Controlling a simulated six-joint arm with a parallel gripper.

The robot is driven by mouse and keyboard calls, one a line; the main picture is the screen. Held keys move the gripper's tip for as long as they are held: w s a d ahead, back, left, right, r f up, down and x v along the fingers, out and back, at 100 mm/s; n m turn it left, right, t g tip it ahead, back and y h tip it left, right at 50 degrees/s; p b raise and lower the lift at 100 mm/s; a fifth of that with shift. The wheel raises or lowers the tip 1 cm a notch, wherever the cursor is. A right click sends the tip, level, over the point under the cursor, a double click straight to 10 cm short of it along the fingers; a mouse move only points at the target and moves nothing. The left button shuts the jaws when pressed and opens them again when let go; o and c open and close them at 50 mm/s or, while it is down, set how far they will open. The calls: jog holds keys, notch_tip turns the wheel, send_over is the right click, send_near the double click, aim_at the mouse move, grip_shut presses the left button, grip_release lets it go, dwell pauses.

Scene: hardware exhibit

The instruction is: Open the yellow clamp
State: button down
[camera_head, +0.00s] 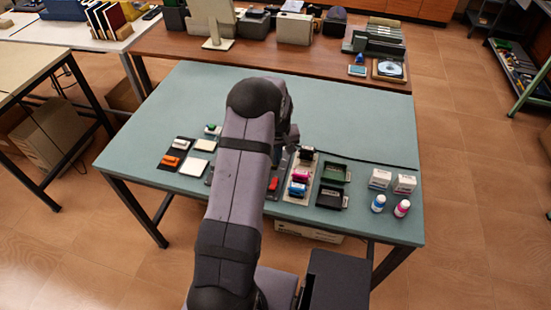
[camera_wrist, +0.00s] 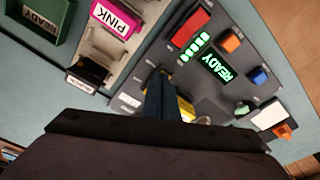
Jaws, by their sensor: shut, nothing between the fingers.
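The yellow clamp (camera_wrist: 185,108) shows only in part in the wrist view, on a dark panel (camera_wrist: 130,85). My gripper (camera_wrist: 160,82) is shut with nothing in it, its dark fingers pointing down at the panel just left of the visible yellow. The fingers and the gripper body hide much of the clamp, so I cannot tell whether they touch it or whether it is open or closed. In the head view my arm covers the clamp and most of the panel.
The panel carries a green-lit READY display (camera_wrist: 218,66), a red part (camera_wrist: 190,27), and orange (camera_wrist: 231,40) and blue (camera_wrist: 259,75) blocks. A pink block (camera_wrist: 115,18) and a green tray (camera_wrist: 40,18) lie beside it.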

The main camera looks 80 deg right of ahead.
dwell(0.3)
notch_tip(320, 180, up, 7)
jog(key=p, duration=0.4)
jog(key=shift+p, duration=0.4)
jog(key=shift+f, duration=0.1)
